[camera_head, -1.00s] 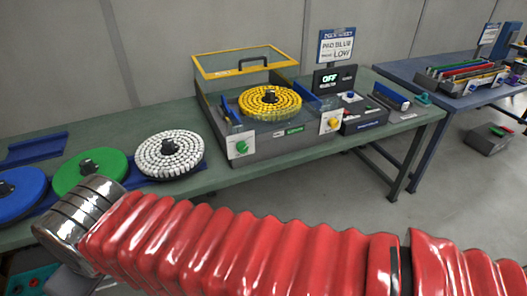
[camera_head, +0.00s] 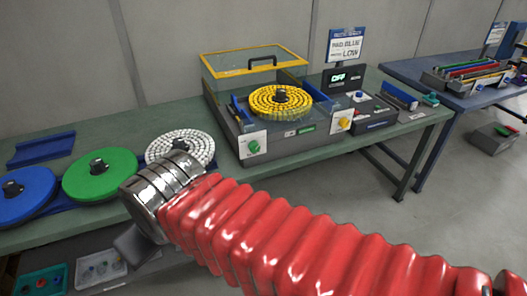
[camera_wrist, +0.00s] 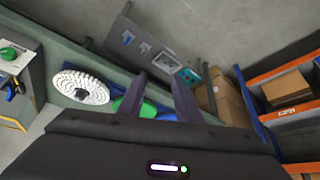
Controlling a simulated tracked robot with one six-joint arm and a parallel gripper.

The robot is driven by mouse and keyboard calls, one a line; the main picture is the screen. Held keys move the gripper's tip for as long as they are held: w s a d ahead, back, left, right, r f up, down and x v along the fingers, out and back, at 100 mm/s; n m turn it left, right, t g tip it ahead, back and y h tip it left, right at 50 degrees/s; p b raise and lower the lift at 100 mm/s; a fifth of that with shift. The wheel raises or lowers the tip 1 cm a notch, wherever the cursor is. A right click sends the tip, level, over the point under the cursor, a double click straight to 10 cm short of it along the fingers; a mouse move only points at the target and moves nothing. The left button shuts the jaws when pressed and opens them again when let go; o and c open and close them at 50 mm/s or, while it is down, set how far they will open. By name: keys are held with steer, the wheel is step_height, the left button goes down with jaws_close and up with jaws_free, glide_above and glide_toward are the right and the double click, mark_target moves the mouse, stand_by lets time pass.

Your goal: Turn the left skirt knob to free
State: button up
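The left skirt knob (camera_head: 253,147) is green and sits on a white plate at the left of the machine's front skirt. It also shows at the left edge of the wrist view (camera_wrist: 10,53). A yellow knob (camera_head: 345,123) sits on a white plate at the skirt's right. The machine (camera_head: 290,140) holds a wheel of yellow pieces (camera_head: 280,98) under a yellow-framed clear cover (camera_head: 254,62). My gripper (camera_wrist: 160,80) is open and empty, its two dark fingers apart. It is left of the green knob and away from it. The knob's markings are too small to read.
White (camera_head: 180,147), green (camera_head: 100,174) and blue (camera_head: 25,193) wheels lie on the bench's left. A sign (camera_head: 346,45) reads blue and low, and a display (camera_head: 341,79) reads OFF. Trays (camera_head: 100,270) sit below. Shelves with boxes (camera_wrist: 287,88) show at right in the wrist view.

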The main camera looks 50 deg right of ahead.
steer(key=shift+o, duration=1.4)
steer(key=shift+w+d, duration=0.2)
steer(key=shift+o, duration=1.1)
steer(key=w+d+f+m+t+h, duration=0.1)
steer(key=w+d+f+t+h, duration=0.1)
steer(key=w+d, duration=0.7)
steer(key=shift+w+d+f+m+h, duration=0.3)
steer(key=shift+d+f+m+h, duration=0.15)
steer(key=shift+d, duration=0.8)
steer(key=w+d+f+t+h, duration=0.1)
steer(key=w+d+f, duration=0.15)
steer(key=d, duration=0.55)
steer(key=w+d+f+t+h, duration=0.1)
steer(key=w+d+f+h, duration=0.15)
steer(key=d, duration=0.45)
steer(key=s+d+f+m+t, duration=0.1)
steer(key=s+d+f, duration=0.15)
steer(key=d, duration=0.25)
steer(key=s+d+f+t, duration=0.1)
steer(key=d+f, duration=0.2)
steer(key=d, duration=0.2)
steer(key=s+d+f+m+t+h, duration=0.1)
steer(key=s+d+t, duration=0.1)
steer(key=s, duration=0.3)
steer(key=s+d+f+m+t+h, duration=0.1)
steer(key=s+d+f+m, duration=0.1)
steer(key=s, duration=0.3)
steer(key=shift+s+d+f+t+h, duration=0.2)
steer(key=shift+d+f+t+h, duration=0.05)
steer(key=shift+d+t+h, duration=0.15)
